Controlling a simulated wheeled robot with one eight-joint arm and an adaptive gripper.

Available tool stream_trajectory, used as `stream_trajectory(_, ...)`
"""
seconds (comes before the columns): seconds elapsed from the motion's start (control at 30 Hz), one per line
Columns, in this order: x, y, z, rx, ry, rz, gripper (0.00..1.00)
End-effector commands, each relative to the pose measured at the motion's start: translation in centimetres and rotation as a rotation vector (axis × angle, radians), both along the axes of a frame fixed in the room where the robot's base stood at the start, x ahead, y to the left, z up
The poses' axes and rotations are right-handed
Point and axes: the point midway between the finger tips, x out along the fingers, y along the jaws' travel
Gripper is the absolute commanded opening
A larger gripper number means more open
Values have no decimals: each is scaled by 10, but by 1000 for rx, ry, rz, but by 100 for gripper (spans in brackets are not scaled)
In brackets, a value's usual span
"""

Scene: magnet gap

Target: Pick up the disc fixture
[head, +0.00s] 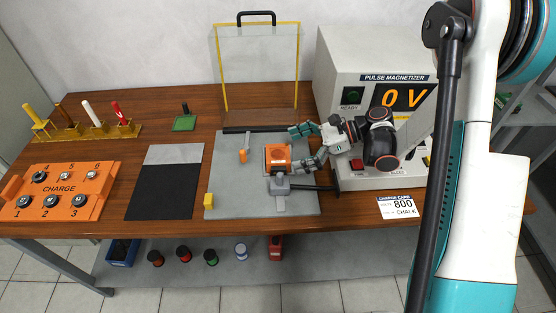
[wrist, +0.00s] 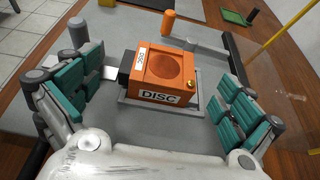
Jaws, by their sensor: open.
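The disc fixture is an orange block with a round recess on top and a "DISC" label. In the wrist view the disc fixture (wrist: 160,78) sits upright on a grey base, between my fingers and a little ahead of them. In the head view the disc fixture (head: 277,158) is on the grey plate, partly beside my fingers. My gripper (wrist: 158,110) is open, with one teal-padded finger on each side of the fixture. Gaps show between the pads and the block. My gripper (head: 309,147) reaches in from the right in the head view.
A grey clamp with a dark handle (head: 280,187) stands at the fixture's near side. An orange post (head: 243,155) and a yellow block (head: 209,200) are on the plate. The pulse magnetizer (head: 375,70) stands right, a clear shield (head: 258,65) behind. A dark mat (head: 160,190) lies left.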

Motion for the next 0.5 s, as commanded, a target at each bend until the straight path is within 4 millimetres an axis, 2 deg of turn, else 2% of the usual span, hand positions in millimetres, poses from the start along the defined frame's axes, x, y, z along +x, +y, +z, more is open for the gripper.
stream_trajectory(0.3, 1, 40, -19, 0, 0, 3, 100)
stream_trajectory(0.5, 1, 47, -20, 0, 0, 1, 100)
